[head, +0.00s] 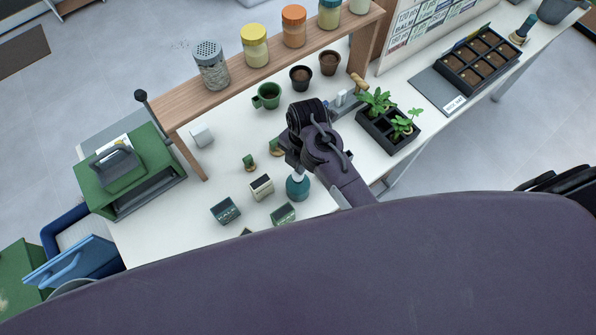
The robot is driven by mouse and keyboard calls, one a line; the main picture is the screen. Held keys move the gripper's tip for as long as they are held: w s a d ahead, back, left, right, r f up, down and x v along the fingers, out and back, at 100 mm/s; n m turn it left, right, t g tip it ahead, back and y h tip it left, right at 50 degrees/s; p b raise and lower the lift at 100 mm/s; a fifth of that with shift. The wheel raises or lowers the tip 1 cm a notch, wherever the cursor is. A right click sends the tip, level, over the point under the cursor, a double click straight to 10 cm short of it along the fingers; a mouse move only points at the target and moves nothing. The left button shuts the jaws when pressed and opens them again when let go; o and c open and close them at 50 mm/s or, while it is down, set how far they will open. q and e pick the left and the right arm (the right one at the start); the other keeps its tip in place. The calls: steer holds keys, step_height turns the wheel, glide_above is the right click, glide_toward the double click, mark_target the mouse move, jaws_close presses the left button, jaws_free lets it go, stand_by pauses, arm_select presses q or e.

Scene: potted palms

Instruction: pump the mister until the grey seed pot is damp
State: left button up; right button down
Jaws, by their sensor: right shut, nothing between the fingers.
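The mister appears to be the teal round bottle (297,187) with a pale top, standing on the white table. My right gripper (296,160) is above and against it in the picture, partly covering its top. The gripper is shut and empty; whether it touches the mister I cannot tell. A dark pot (301,78) and a brown pot (330,63) stand further back, near the shelf. I cannot tell whether either is the grey seed pot, or whether that pot is hidden behind my arm. My left gripper is out of view.
Small boxes (225,211) and a little cactus (249,162) stand left of the mister. A green mug (267,96) is behind. A seedling tray (389,127) is at right. A wooden shelf (275,60) bears jars. A green machine (128,172) occupies the table's left end.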

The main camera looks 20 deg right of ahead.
steer(key=shift+f+b, duration=0.5)
steer(key=shift+f, duration=0.45)
steer(key=shift+d+r, duration=0.15)
steer(key=shift+w+d+r+p, duration=0.25)
steer(key=shift+w+d, duration=0.2)
steer(key=shift+d, duration=0.15)
steer(key=shift+w+d+r+p, duration=0.1)
steer(key=shift+w+d+p, duration=0.15)
steer(key=shift+w+d, duration=0.25)
steer(key=shift+s+r, duration=0.1)
step_height(320, 180, up, 8)
steer(key=b, duration=0.2)
steer(key=shift+w+d, duration=0.25)
steer(key=shift+d, duration=0.1)
steer(key=shift+f, duration=0.2)
